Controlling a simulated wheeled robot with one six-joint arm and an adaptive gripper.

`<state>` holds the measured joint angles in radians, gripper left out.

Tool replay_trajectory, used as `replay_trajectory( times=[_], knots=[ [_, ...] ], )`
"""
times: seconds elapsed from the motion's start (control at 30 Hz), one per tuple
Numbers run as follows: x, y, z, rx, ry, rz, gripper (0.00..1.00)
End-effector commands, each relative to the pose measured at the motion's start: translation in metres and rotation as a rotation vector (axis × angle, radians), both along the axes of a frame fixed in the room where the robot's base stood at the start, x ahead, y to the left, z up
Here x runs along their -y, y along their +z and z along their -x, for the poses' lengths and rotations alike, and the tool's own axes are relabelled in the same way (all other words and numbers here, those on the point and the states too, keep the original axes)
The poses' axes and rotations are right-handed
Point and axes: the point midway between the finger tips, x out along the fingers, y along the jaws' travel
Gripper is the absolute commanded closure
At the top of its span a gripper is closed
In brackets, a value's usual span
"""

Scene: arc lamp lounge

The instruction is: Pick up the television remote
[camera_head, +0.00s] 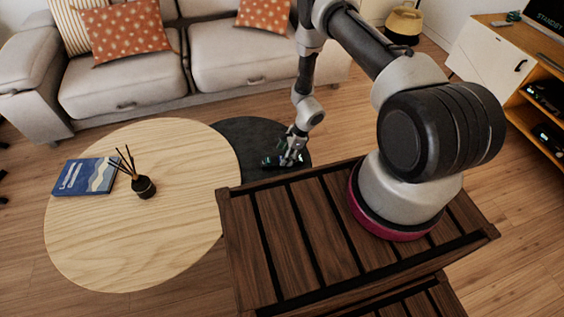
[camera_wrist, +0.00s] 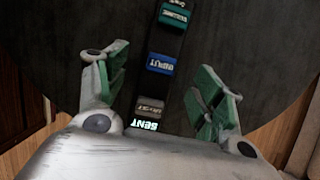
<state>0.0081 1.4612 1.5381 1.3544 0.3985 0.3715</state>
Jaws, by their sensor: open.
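A long black remote-like device (camera_wrist: 161,64) lies on the dark round table (camera_wrist: 60,35) in the wrist view. It has teal, blue and grey labelled buttons and a lit "SENT" at its near end; its far end is cut off by the top edge. My gripper (camera_wrist: 163,72) is open, with green-padded fingers on either side of the device and gaps visible on both sides. How far the fingertips are above the table is hard to tell. In the head view my gripper (camera_head: 289,157) is low over the dark table (camera_head: 245,135), largely hiding the device.
A light wooden round table (camera_head: 170,240) adjoins the dark one and holds a blue book (camera_head: 84,177) and a reed diffuser (camera_head: 143,187). A sofa (camera_head: 125,75) stands behind. A cabinet (camera_head: 490,55) with a screen reading "STANDBY" (camera_head: 548,17) is at right.

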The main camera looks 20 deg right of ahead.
Motion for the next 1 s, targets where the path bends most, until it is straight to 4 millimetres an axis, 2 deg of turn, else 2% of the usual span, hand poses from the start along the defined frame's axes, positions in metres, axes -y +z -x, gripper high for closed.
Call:
replay_trajectory(
  times=[0.03, 0.17, 0.43, 0.7, 0.77, 0.8, 1.0],
  knots=[
    [-0.003, -0.008, 0.001, -0.001, 0.002, 0.000, 0.32],
    [-0.008, -0.020, 0.000, -0.001, 0.001, 0.000, 0.32],
    [-0.009, -0.022, -0.001, 0.001, 0.001, -0.001, 0.34],
    [-0.009, -0.022, -0.001, 0.001, 0.001, -0.001, 0.83],
    [-0.009, -0.022, -0.001, 0.001, 0.001, -0.001, 0.85],
    [-0.009, -0.022, -0.001, 0.001, 0.002, -0.001, 0.90],
    [-0.009, -0.021, -0.001, 0.001, 0.002, -0.001, 0.90]
  ],
)
